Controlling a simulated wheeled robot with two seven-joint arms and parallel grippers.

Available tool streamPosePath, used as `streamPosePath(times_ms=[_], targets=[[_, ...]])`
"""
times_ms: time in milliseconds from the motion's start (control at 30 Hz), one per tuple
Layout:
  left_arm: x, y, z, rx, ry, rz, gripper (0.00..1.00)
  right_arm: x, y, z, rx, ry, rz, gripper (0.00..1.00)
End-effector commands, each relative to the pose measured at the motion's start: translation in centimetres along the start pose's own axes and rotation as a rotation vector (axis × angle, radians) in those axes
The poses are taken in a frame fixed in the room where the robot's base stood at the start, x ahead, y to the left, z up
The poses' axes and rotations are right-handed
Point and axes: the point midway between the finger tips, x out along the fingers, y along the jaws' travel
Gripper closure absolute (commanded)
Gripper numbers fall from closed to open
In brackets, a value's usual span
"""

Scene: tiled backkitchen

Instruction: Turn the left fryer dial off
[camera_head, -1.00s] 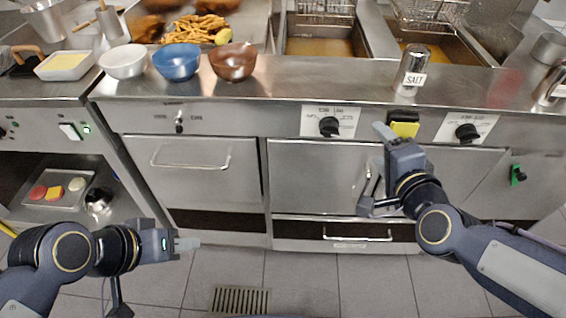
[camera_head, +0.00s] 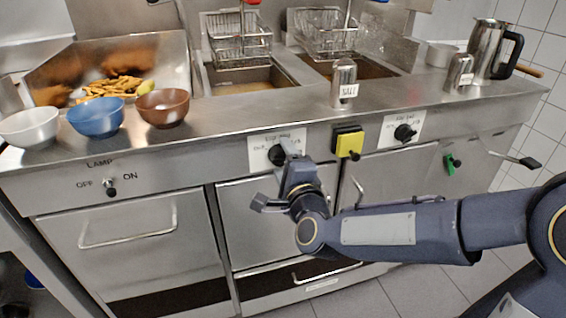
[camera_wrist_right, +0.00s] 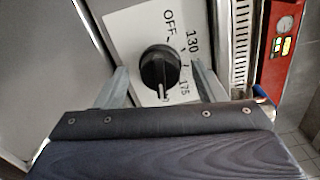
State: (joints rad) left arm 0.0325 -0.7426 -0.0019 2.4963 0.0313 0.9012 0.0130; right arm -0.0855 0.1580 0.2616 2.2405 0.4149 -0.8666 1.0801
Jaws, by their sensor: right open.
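The left fryer dial (camera_head: 277,154) is a black knob on a white label plate on the steel front, below the left fryer basin. In the right wrist view the dial (camera_wrist_right: 159,70) sits between the two open fingers, its white mark pointing to the lower side near 175, away from OFF. My right gripper (camera_head: 290,150) is in front of the dial and partly covers it; in the wrist view the gripper (camera_wrist_right: 160,84) is open and empty. I cannot tell whether a finger touches the knob. The right fryer dial (camera_head: 405,132) is farther right. My left gripper is out of view.
A yellow-and-black switch (camera_head: 348,143) sits between the dials. A salt shaker (camera_head: 343,84), bowls including a brown one (camera_head: 163,107), and a steel jug (camera_head: 488,52) stand on the counter. A door handle (camera_head: 128,237) juts out below the lamp switch (camera_head: 110,191).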

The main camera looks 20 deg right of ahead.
Motion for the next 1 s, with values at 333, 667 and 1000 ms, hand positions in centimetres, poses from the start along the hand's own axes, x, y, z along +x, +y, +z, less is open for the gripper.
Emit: streamPosePath(times_ms=[333,667,1000], targets=[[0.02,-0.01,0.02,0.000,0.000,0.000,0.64,0.32,-0.03,-0.01,-0.001,0.000,-0.001,0.42],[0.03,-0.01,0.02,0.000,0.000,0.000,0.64,0.30,-0.02,0.00,-0.001,0.000,0.000,0.80],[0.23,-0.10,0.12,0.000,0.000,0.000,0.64,0.28,0.02,0.01,-0.068,-0.001,-0.001,0.80]])
